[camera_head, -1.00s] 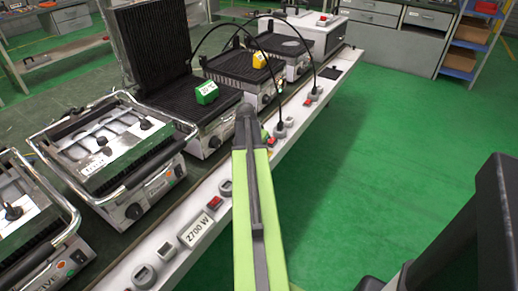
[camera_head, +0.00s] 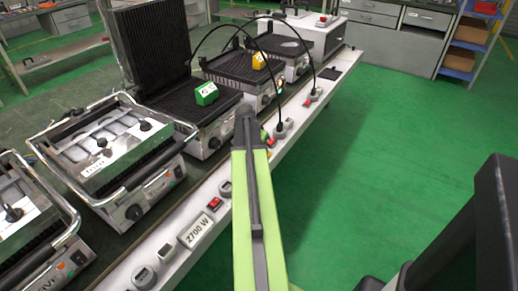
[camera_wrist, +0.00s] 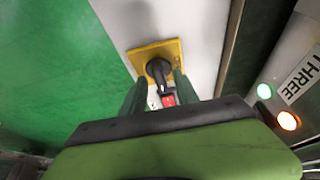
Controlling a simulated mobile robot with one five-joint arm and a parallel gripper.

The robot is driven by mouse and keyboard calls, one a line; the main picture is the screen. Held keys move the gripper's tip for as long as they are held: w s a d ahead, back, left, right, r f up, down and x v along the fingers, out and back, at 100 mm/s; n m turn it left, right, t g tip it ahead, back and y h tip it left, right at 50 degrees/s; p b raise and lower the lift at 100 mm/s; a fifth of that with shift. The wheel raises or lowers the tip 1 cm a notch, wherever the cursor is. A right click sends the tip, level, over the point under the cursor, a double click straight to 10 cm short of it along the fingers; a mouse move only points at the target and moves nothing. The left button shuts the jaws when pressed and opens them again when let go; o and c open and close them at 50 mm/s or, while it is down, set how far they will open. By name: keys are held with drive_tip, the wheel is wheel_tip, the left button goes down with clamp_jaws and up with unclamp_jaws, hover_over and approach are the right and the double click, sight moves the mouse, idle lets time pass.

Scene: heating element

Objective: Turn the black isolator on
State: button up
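In the wrist view, a black isolator handle (camera_wrist: 159,70) stands on a square yellow plate (camera_wrist: 141,56) on the white bench edge. My gripper (camera_wrist: 159,83) has its two dark green fingers apart, one on each side of the handle's near end. I cannot tell whether either finger touches it. A red switch (camera_wrist: 168,100) shows in the gap between the fingers. In the head view, my green arm reaches up to the bench edge, and its dark end hides the fingertips and the isolator.
Contact grills (camera_head: 110,145) line the bench, with a green block (camera_head: 206,93) and a yellow block (camera_head: 259,60) on top. Black cables arch to sockets (camera_head: 280,131) along the white edge. A green light (camera_wrist: 264,91) and an orange light (camera_wrist: 289,121) glow nearby. The green floor is clear.

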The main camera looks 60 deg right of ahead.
drive_tip(key=p+v, duration=1.5)
drive_tip(key=v, duration=0.2)
